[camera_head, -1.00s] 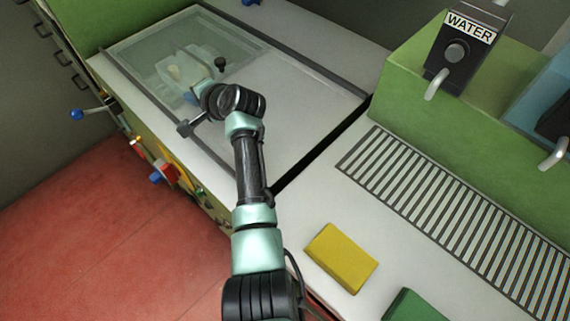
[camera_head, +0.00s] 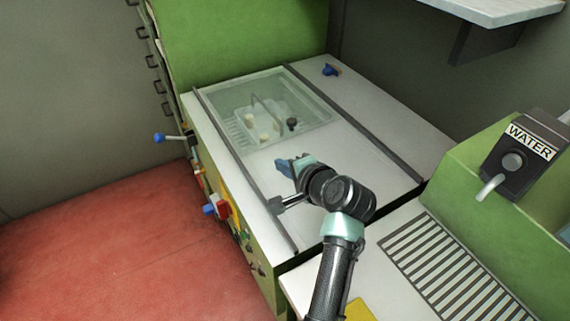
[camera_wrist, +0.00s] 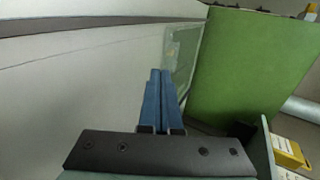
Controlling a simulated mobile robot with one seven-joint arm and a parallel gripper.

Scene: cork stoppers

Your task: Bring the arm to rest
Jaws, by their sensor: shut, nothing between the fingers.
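My gripper (camera_head: 284,166) is at the end of my arm, above the white worktop (camera_head: 372,178) just in front of the glass-covered recess. Its blue fingers also show in the wrist view (camera_wrist: 161,92), side by side, closed, with nothing between them. Under the glass cover (camera_head: 315,103) stands a clear container (camera_head: 283,116) with a thin handle and a few pale cork-like pieces (camera_head: 262,137). My gripper is apart from these.
A dark knob (camera_head: 292,124) sits on the glass. Dark rails (camera_head: 362,128) run along the worktop. A black water dispenser (camera_head: 520,158) and a slatted drain (camera_head: 440,262) are at the right. A blue-tipped lever (camera_head: 160,138) and a red-and-blue knob (camera_head: 216,205) stick out on the left.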

